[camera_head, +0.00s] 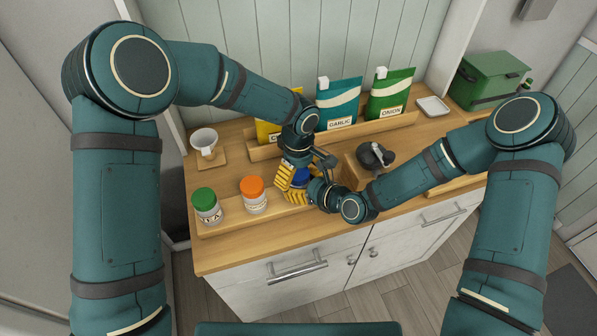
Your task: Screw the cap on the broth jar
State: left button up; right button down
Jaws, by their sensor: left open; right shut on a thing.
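A blue cap (301,176) shows between my two grippers at the right part of the front wooden rack. The broth jar under it is almost wholly hidden by the yellow fingers. My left gripper (287,176) reaches down from above and is open beside the blue cap. Whether its fingers touch the cap, and whether the cap sits level on the jar, I cannot tell. My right gripper (298,196) comes in low from the right and is shut on what appears to be the jar's body.
A green-capped jar (207,206) and an orange-capped jar (254,195) stand in the front rack (232,222). Behind are seed packets, including garlic (338,103) and onion (390,95).

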pick_arm(q)
jog(key=shift+r, duration=2.3)
jog(key=shift+r+n, duration=1.6)
jog(key=shift+r, duration=0.15)
jog(key=shift+f, duration=0.1)
jog(key=shift+f, duration=3.95)
